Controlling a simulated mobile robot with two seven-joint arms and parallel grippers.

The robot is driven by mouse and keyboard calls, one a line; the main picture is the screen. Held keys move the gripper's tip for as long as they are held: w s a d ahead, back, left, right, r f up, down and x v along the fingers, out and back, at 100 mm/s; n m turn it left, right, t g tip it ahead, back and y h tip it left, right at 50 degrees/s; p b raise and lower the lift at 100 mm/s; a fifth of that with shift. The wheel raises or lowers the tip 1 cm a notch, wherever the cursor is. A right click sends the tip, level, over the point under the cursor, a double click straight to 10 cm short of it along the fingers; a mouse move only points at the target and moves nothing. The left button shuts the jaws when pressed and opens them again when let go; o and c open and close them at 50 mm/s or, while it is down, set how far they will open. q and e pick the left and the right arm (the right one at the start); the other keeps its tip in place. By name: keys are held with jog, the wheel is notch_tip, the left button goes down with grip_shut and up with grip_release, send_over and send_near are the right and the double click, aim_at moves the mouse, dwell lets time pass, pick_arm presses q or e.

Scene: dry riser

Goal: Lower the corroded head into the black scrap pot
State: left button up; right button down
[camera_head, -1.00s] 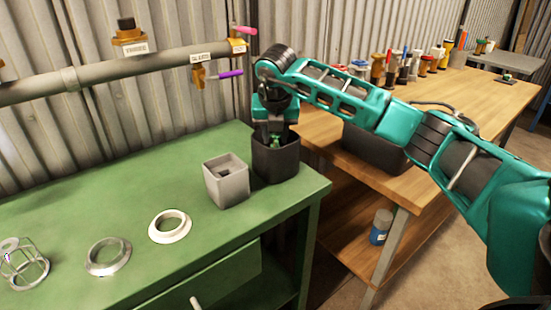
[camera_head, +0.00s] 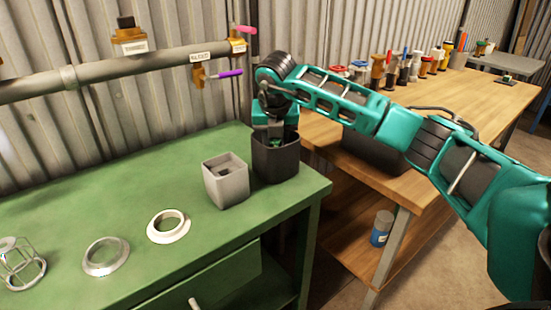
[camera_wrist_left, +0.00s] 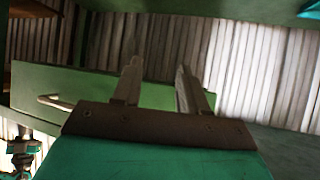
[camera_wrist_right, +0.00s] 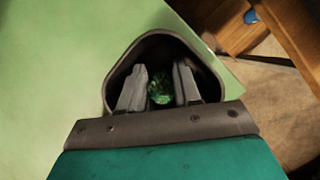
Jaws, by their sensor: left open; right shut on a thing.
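The black scrap pot (camera_head: 276,164) stands at the right end of the green bench, and its rim shows in the right wrist view (camera_wrist_right: 207,62). My right gripper (camera_wrist_right: 160,85) points down inside the pot's mouth, its fingers shut on the green, crusty corroded head (camera_wrist_right: 160,88). The head sits between the fingers, within the pot's walls; a bit of green also shows in the head view (camera_head: 275,143). I cannot tell whether it touches the pot's floor. My left gripper (camera_wrist_left: 157,75) is open and empty, below the green bench's drawer level; it is not in the head view.
A grey square pot (camera_head: 226,182) stands directly left of the black pot. Two pale rings (camera_head: 168,226) and a wire cage (camera_head: 20,265) lie on the green bench (camera_head: 70,215). A pipe with tagged valves (camera_head: 200,70) runs behind. A wooden bench (camera_head: 455,105) is at right.

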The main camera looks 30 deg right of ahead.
pick_arm(q)
jog(key=shift+f+b, duration=0.75)
jog(key=shift+f, duration=0.05)
pick_arm(e)
jog(key=shift+f, duration=1.25)
jog(key=c, duration=0.7)
grip_release()
jog(key=shift+v, duration=0.85)
pick_arm(q)
jog(key=r, duration=0.1)
jog(key=d+r+p, duration=0.1)
jog(key=r, duration=0.1)
jog(key=r+p, duration=0.1)
jog(key=shift+w+d+r, duration=0.15)
jog(key=shift+w, duration=0.2)
pick_arm(e)
jog(key=v, duration=1.1)
jog(key=shift+s+r, duration=0.1)
jog(key=shift+s, duration=0.05)
